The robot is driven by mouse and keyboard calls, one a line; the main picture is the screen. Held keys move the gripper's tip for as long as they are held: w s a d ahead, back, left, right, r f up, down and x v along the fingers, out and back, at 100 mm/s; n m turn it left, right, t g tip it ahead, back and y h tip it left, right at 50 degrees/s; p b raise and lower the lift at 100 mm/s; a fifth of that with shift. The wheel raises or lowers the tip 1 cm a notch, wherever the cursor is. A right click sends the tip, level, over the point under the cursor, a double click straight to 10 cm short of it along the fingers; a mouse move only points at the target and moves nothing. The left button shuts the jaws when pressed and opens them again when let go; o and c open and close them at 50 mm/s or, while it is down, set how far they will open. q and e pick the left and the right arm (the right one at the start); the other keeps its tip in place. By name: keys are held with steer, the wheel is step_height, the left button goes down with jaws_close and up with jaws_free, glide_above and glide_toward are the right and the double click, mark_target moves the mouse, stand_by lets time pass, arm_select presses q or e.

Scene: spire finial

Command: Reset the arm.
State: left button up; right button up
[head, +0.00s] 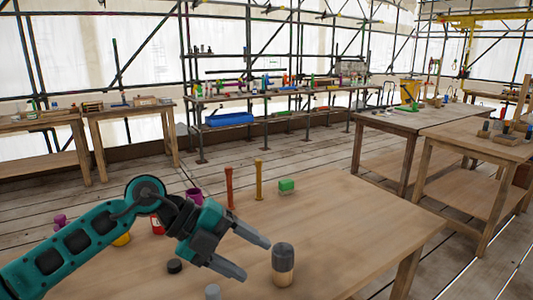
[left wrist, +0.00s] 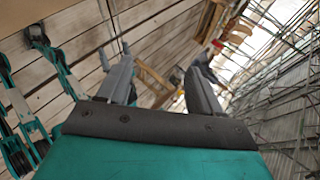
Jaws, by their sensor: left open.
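My left gripper (head: 256,257) reaches in from the left over the near table in the head view, its two fingers spread apart and nothing between them. In the left wrist view its open fingers (left wrist: 160,85) show with only the floor and scaffold behind. A dark grey and wood-coloured cylinder (head: 284,262) stands upright just right of the fingertips; whether a fingertip touches it I cannot tell. My right gripper is in neither view.
The near table (head: 345,225) also bears a red post (head: 229,187), a yellow post (head: 259,180), a green block (head: 287,186), a purple cup (head: 194,194), a dark disc (head: 174,266) and a grey piece (head: 213,291). Its right half is clear. Other benches (head: 400,122) stand behind.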

arm_select(q)
steer(key=s+d+r+t+h, duration=0.1)
steer(key=s+d+r+h, duration=0.25)
steer(key=d+h, duration=0.25)
step_height(320, 180, up, 6)
steer(key=w+a+n+t+h, duration=0.2)
steer(key=n+t+h, duration=0.1)
steer(key=n+t, duration=0.55)
steer(key=s+a+f+n+t+y, duration=0.1)
steer(key=a+f+n+t+y, duration=0.5)
steer(key=a+f+n+y, duration=1.2)
steer(key=s+a+f+n+g, duration=0.15)
steer(key=s+f+g, duration=0.25)
steer(key=s, duration=0.4)
steer(key=s+f+n+g+y, duration=0.1)
steer(key=s+f+n+g, duration=0.1)
steer(key=s+f+g, duration=0.35)
steer(key=s+a+f+n+g, duration=0.1)
steer(key=s+f+g, duration=0.15)
steer(key=s, duration=0.65)
steer(key=w+d+f+t+h, duration=0.1)
steer(key=w+d+f+t, duration=0.1)
steer(key=w+f+t, duration=0.5)
step_height(320, 180, down, 2)
steer(key=shift+w+d+f+m+b, duration=0.1)
steer(key=shift+w+d+m+b, duration=0.25)
steer(key=shift+b, duration=0.1)
